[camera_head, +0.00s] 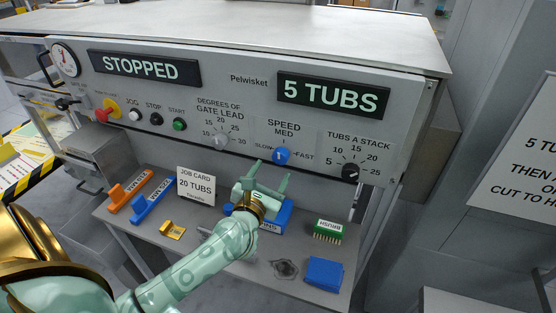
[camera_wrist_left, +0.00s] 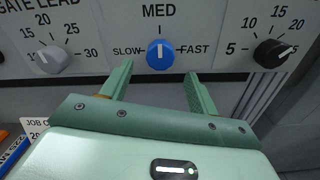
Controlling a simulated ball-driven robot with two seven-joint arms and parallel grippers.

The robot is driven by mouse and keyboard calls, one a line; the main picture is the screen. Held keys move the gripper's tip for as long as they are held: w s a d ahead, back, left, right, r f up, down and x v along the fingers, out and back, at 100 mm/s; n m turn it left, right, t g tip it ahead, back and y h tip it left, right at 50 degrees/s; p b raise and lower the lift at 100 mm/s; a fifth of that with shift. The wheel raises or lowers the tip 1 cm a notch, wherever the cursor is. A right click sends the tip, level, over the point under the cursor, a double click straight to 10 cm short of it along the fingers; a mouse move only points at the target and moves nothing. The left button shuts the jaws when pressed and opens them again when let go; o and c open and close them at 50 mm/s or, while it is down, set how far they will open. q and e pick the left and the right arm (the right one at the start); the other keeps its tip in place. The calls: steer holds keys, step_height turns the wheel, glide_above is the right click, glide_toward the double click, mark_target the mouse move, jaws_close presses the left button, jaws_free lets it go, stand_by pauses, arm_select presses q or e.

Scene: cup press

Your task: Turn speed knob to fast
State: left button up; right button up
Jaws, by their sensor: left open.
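The blue speed knob (camera_head: 282,155) is on the grey panel of the machine, with SLOW to its left, MED above and FAST to its right. In the left wrist view the knob (camera_wrist_left: 160,53) shows its white mark pointing up to MED. My left gripper (camera_head: 272,172) is just below and in front of the knob. Its green fingers (camera_wrist_left: 159,72) are open and apart, with the knob showing in the gap beyond them. My right gripper is not in view.
A grey gate-lead knob (camera_head: 221,140) is to the left and a black stack knob (camera_head: 350,172) to the right. The display (camera_head: 150,68) reads STOPPED.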

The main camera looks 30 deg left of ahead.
mark_target(279, 159)
arm_select(q)
steer(key=x, duration=0.6)
steer(key=c, duration=1)
steer(key=shift+o, duration=0.2)
